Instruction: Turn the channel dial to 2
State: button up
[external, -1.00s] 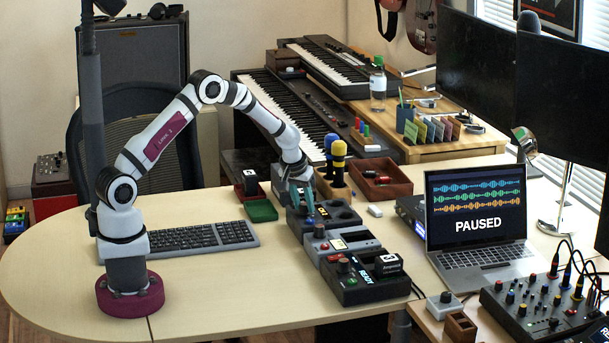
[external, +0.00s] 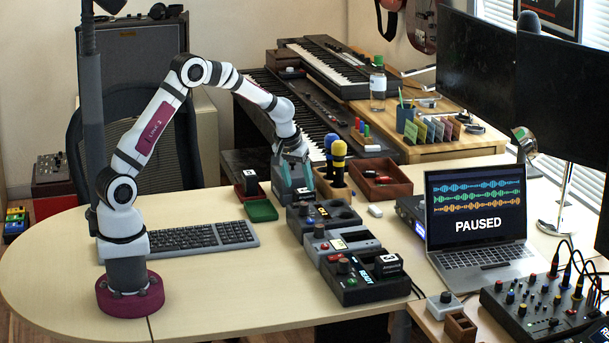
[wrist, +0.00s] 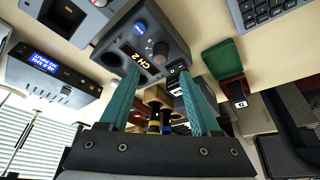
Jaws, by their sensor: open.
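The channel box (external: 345,217) is a dark grey unit on the desk, also seen in the wrist view (wrist: 108,45). Its lit display (wrist: 133,58) reads "CH 2". The channel dial (wrist: 160,50) is a small dark round knob beside the display, with a blue button (wrist: 140,27) on its other side. My gripper (external: 297,168) has teal fingers and is above the back of the box, clear of the dial. In the wrist view my gripper (wrist: 160,72) is open, its fingers apart with nothing held between them.
More control units (external: 365,285) stand in front of the box. Yellow and blue microphones (external: 338,160) stand close behind my gripper. The laptop (external: 475,215) on the right shows "PAUSED".

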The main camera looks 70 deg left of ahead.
jog(key=v, duration=0.7)
jog(key=shift+r, duration=0.3)
jog(key=s+d+r+m+g+h, duration=0.1)
jog(key=s+d+r+m, duration=0.1)
jog(key=s+d+m, duration=0.45)
jog(key=s+d+r+m+g, duration=0.15)
jog(key=s+d, duration=0.25)
jog(key=s, duration=0.5)
jog(key=s+d+f+m, duration=0.1)
jog(key=s+d+m, duration=0.1)
jog(key=s, duration=0.6)
jog(key=s+d+f+m, duration=0.2)
jog(key=s+m, duration=0.3)
jog(key=s, duration=0.4)
jog(key=shift+d+g+h, duration=0.3)
jog(key=shift+d+g, duration=0.1)
jog(key=shift+g, duration=0.05)
jog(key=shift+s, duration=0.1)
